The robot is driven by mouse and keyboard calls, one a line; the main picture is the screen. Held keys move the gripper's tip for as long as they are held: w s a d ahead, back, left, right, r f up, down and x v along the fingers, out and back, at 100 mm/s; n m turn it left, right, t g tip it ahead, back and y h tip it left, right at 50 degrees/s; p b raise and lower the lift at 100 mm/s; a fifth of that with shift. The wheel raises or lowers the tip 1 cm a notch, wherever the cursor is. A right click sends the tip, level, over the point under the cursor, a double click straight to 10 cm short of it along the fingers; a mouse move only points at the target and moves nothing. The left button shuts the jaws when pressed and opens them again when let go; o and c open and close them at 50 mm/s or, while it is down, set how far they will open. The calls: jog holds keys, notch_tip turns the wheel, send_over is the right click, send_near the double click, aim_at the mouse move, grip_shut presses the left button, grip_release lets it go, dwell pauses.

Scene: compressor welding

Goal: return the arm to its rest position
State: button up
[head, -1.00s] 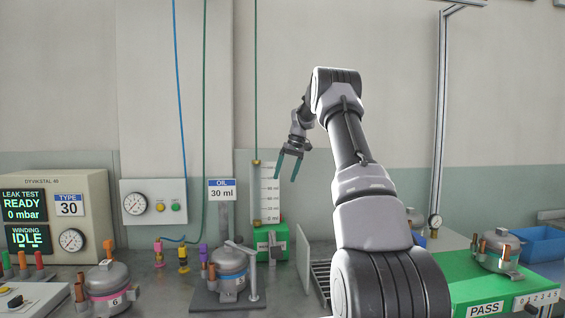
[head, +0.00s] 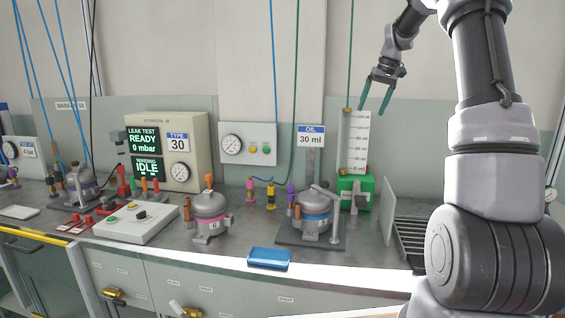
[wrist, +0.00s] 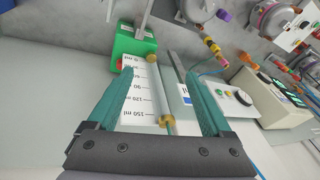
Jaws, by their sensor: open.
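My gripper (head: 375,96) is open and empty. In the head view it hangs in the air with its teal fingers pointing down, above and to the right of the oil measuring cylinder (head: 354,143) on its green base (head: 355,191). In the wrist view my gripper (wrist: 158,112) has its two teal fingers spread apart, with the oil cylinder's scale (wrist: 140,88) and green base (wrist: 131,45) seen beyond them. My arm rises at the right of the head view, bent at the top.
A compressor (head: 313,212) stands in a fixture below the oil sign; another compressor (head: 210,213) stands left of it. A blue object (head: 269,258) lies at the bench's front edge. The leak test unit (head: 166,150) and a control box (head: 136,222) stand left. Hoses hang above.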

jog(key=s+a+r+m+t, duration=0.1)
jog(key=s+a+r, duration=0.5)
jog(key=s, duration=0.4)
jog(key=s+a+f+m+t, duration=0.1)
jog(key=s+a, duration=0.1)
jog(key=s, duration=0.7)
jog(key=s+a+f+m+t, duration=0.1)
jog(key=s+a+f, duration=0.1)
jog(key=s, duration=0.7)
jog(key=s+a+f+m+t, duration=0.1)
jog(key=s+a, duration=0.2)
jog(key=s, duration=0.6)
jog(key=shift+s+a+f, duration=0.2)
jog(key=shift+s+f, duration=0.1)
jog(key=shift+s, duration=0.1)
